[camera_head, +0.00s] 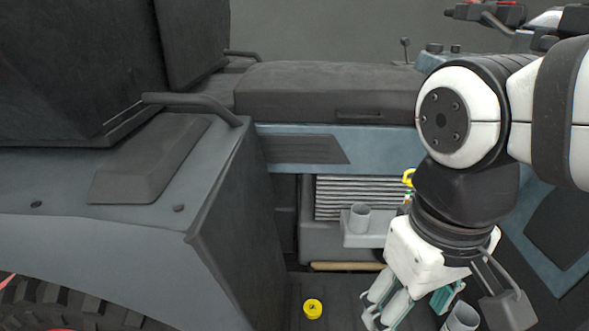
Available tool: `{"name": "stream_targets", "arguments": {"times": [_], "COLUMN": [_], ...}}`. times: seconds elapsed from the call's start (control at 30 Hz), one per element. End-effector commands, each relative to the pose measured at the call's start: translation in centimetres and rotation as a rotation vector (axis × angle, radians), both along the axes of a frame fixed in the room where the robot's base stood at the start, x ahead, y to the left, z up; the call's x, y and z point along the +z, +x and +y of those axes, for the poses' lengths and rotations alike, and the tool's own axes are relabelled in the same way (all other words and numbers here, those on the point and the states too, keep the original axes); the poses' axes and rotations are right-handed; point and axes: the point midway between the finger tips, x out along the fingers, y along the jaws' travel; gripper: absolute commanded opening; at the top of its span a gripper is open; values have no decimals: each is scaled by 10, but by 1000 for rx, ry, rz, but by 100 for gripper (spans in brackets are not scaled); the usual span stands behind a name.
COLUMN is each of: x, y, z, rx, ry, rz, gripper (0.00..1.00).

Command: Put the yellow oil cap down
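A small round yellow oil cap (313,309) lies on the dark floor mat at the bottom centre, with nothing touching it. My gripper (408,312) hangs down to the right of the cap, clearly apart from it. Its teal-lined fingers show a dark gap between them, but the fingertips are partly cut off by the bottom edge, so I cannot tell how far they are open. I see nothing held between the visible parts of the fingers.
A grey cylinder (360,217) stands on a light ledge before a ribbed panel (345,195). Another yellow part (408,178) is half hidden behind my arm. A second grey cylinder (463,317) is beside my gripper. A grey fender (215,230) rises left of the cap.

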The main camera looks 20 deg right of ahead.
Motion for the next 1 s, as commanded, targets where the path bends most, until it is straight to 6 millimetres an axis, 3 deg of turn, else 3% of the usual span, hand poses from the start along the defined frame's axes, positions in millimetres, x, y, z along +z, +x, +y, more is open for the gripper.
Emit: {"name": "stream_targets", "arguments": {"times": [0.1, 0.23, 1.0], "x": [2, 3, 3], "y": [-24, -37, -38], "z": [5, 8, 9], "rx": [-31, -44, -46], "ry": [33, 50, 52], "rz": [-9, -10, -9], "gripper": [63, 63, 63]}}
